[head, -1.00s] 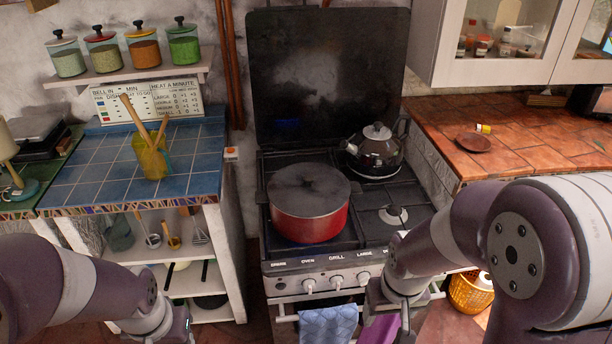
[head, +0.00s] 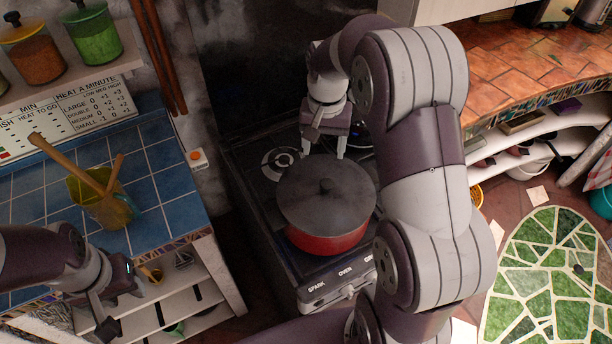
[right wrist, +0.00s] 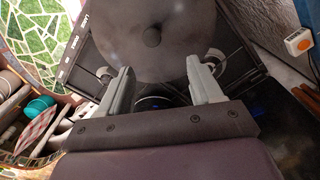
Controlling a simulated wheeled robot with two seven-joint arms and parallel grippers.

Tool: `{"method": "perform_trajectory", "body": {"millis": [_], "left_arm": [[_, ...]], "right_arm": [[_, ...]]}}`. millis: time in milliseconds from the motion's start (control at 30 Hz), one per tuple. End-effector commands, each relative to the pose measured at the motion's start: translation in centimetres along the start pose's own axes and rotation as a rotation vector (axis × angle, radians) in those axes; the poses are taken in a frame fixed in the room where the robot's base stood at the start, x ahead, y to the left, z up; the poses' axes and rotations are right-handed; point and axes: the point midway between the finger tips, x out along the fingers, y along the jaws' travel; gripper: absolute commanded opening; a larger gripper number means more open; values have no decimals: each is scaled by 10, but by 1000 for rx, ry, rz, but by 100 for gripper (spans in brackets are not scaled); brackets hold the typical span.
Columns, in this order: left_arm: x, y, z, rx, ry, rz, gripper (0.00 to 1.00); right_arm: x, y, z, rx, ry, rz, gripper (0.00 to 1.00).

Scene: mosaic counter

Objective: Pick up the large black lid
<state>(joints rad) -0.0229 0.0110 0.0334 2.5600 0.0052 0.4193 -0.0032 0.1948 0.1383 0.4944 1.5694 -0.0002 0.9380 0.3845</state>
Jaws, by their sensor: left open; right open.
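The large black lid (head: 318,192) sits on a red pot (head: 326,241) on the stove. It is round and dark grey-black with a small knob in its middle. In the right wrist view the lid (right wrist: 150,55) fills the upper middle, with its knob beyond my fingertips. My right gripper (head: 325,150) is open and empty, pointing down at the lid's far edge. In the right wrist view its two fingers (right wrist: 160,75) stand apart with nothing between them. I cannot tell whether they touch the lid. My left gripper (head: 120,310) is open, low beside the blue-tiled counter, away from the pot.
The stove (head: 262,225) stands between the blue-tiled counter (head: 160,205) and the orange-tiled counter (head: 510,75). A yellow jar with wooden utensils (head: 110,208) stands on the blue tiles. A green mosaic (head: 545,280) is at the right. My right arm hides the kettle.

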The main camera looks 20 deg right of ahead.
Motion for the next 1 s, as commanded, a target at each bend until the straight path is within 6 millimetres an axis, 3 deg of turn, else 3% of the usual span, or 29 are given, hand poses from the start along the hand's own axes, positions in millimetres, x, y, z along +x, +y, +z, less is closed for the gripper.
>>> {"method": "perform_trajectory", "body": {"millis": [233,467,633,933,1000], "left_arm": [[-12,0,-1,0,0,0,43],[-22,0,-3,0,0,0,43],[-33,0,-4,0,1,0,43],[-33,0,-4,0,0,0,43],[-33,0,-4,0,0,0,43]], "right_arm": [[51,1,2,7,-7,3,65],[80,2,1,7,-6,2,65],[113,4,0,6,-5,2,65],[124,4,0,6,-1,0,65],[124,4,0,6,-1,0,42]]}}
